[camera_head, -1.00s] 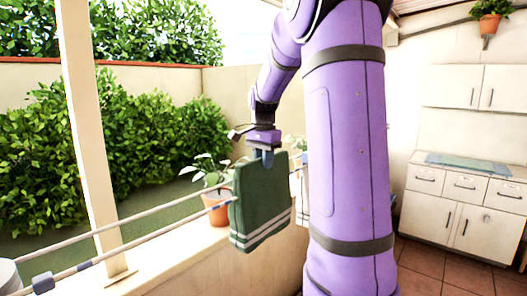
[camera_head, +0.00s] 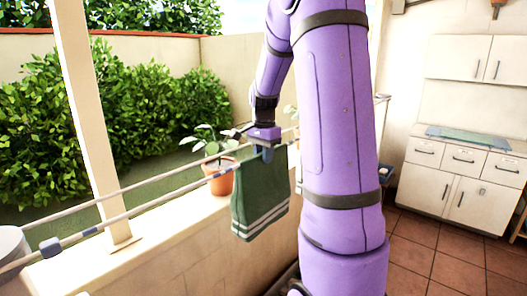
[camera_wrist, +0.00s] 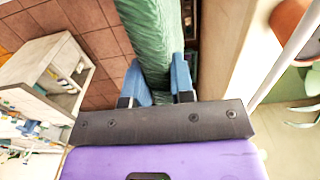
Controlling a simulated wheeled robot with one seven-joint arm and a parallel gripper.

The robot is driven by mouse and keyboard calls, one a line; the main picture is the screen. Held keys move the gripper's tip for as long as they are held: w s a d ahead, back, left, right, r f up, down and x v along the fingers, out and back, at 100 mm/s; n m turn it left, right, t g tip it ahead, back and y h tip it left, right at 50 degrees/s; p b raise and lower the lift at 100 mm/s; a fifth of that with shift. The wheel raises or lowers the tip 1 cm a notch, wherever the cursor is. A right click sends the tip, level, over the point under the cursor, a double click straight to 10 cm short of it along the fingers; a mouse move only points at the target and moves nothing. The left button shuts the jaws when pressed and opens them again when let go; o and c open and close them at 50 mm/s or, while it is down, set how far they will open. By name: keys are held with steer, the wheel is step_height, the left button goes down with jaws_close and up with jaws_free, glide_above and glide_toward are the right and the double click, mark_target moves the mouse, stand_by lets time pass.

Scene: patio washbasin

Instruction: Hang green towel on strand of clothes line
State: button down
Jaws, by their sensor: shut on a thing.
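The green towel (camera_head: 262,203), with pale stripes near its lower edge, hangs folded from my gripper (camera_head: 266,153). My gripper is shut on its top edge. In the wrist view the blue fingers (camera_wrist: 160,78) stand on both sides of the towel (camera_wrist: 150,35). The clothes line has two strands; the nearer strand (camera_head: 150,211) meets the towel's left edge just below its top. The farther strand (camera_head: 130,183) runs behind it. I cannot tell whether the towel straddles a strand or only hangs beside it.
A potted plant (camera_head: 221,181) stands on the ledge (camera_head: 180,225) behind the towel. A white post (camera_head: 90,120) rises at left. A white cabinet (camera_head: 455,190) stands at right on the tiled floor (camera_head: 420,250), which has clear room.

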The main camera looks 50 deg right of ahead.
steer(key=c, duration=0.9)
jaws_free()
steer(key=shift+r, duration=4.5)
